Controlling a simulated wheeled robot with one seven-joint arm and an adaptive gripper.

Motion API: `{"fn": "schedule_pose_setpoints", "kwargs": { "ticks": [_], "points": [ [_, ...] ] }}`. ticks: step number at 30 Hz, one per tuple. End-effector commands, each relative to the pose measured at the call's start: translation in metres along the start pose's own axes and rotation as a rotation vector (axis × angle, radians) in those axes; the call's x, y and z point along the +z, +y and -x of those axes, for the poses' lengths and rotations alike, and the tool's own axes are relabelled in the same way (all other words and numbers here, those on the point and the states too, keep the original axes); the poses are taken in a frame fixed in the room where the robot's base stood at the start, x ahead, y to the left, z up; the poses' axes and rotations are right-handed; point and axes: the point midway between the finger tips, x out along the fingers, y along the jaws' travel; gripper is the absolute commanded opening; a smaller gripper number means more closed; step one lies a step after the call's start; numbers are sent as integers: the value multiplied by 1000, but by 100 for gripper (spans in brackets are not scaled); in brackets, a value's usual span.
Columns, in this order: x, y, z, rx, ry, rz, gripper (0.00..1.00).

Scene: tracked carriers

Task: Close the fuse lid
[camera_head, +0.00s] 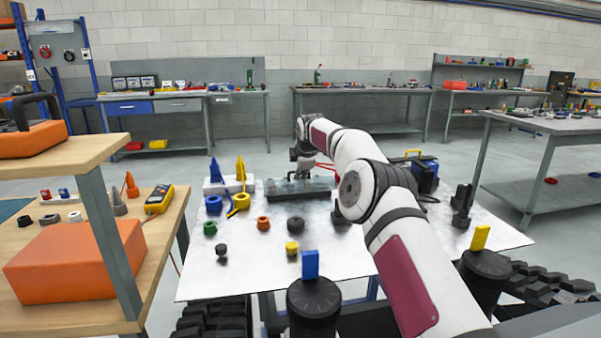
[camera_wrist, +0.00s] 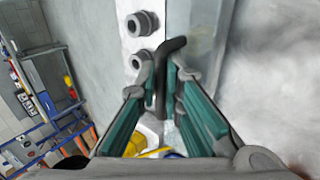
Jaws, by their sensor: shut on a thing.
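A long grey box with a clear-looking top (camera_head: 285,189) lies at the back middle of the white table. In the wrist view a translucent panel (camera_wrist: 197,32), which looks like the fuse lid, shows beyond my fingers. Round grey fittings (camera_wrist: 142,24) sit left of it. My gripper (camera_wrist: 163,82) is shut on a dark bent handle (camera_wrist: 172,45) that stands between its teal-padded fingers. Whether the handle is joined to the lid, I cannot tell. In the head view my gripper (camera_head: 308,167) is at the box, small and partly hidden by my arm. The lid's angle is unclear.
Blue and yellow cones (camera_head: 240,168) on a white block stand left of the box. Several coloured rings and knobs lie in front, including an orange ring (camera_head: 263,223). A blue-and-yellow case (camera_head: 424,176) and dark blocks (camera_head: 463,204) stand right.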

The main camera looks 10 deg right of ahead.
Motion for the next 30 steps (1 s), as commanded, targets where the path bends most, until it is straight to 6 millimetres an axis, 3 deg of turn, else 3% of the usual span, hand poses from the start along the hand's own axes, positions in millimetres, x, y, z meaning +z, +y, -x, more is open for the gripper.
{"fn": "schedule_pose_setpoints", "kwargs": {
  "ticks": [1, 8, 9, 20, 30],
  "points": [
    [12, 20, 12, 59, -16, -4, 0],
    [12, 20, 12, 59, -16, -5, 0],
    [12, 20, 12, 58, -16, -5, 16],
    [13, 20, 12, 58, -17, -4, 16],
    [12, 20, 41, 57, -17, -3, 16]
  ]
}}
